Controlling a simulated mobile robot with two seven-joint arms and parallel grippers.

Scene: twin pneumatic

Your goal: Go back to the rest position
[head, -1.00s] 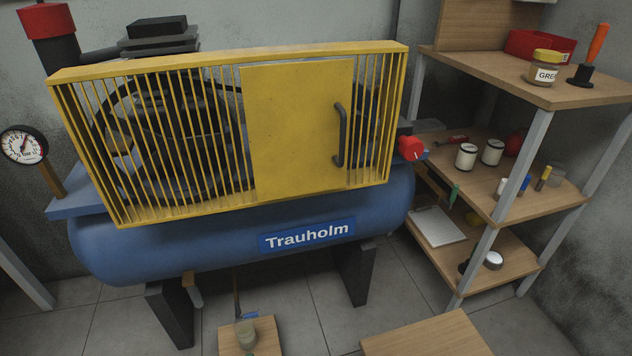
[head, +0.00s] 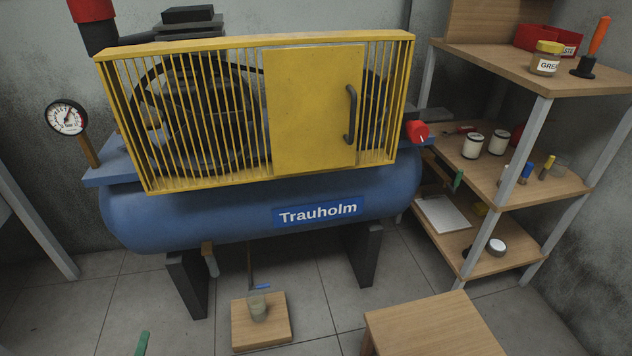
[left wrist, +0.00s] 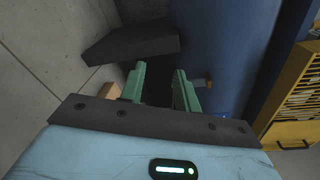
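My left gripper shows in the left wrist view (left wrist: 158,82) with its two green fingers apart and nothing between them. In the head view only one green finger tip of it (head: 142,343) shows at the bottom edge, over the floor left of the compressor's front leg. The blue Trauholm compressor (head: 240,217) stands ahead with its yellow guard (head: 312,108) on top; the guard's door is shut. In the left wrist view the blue tank (left wrist: 215,45) and a dark leg (left wrist: 130,40) lie beyond the fingers. My right gripper is not in view.
A wooden stool or table (head: 430,325) stands at the front right. A low wooden board (head: 248,335) with a cup (head: 257,308) lies under the tank. A shelf unit (head: 520,83) with jars and tools stands at right. Floor at the front left is clear.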

